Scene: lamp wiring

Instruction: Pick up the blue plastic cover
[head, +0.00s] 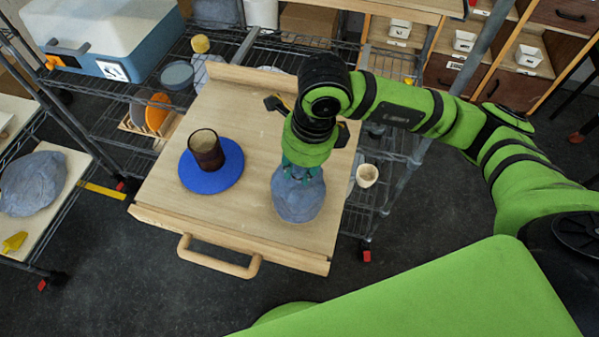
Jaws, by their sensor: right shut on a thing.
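The blue plastic cover (298,198) is a crumpled, rounded, blue-grey shape near the right front of the wooden board. My right gripper (300,172) points down onto its top from above and is shut on it. The fingers and the upper part of the cover overlap, so the exact grip is partly hidden. The cover appears to rest on the board; whether something lies under it cannot be seen. My left gripper is not in view.
A dark brown cup (206,150) stands on a flat blue disc (211,180) left of the cover. The wooden board (240,225) has a front handle (218,262). Wire racks surround it. Another crumpled blue-grey shape (33,183) lies on the left shelf. A small beige cup (367,175) is at right.

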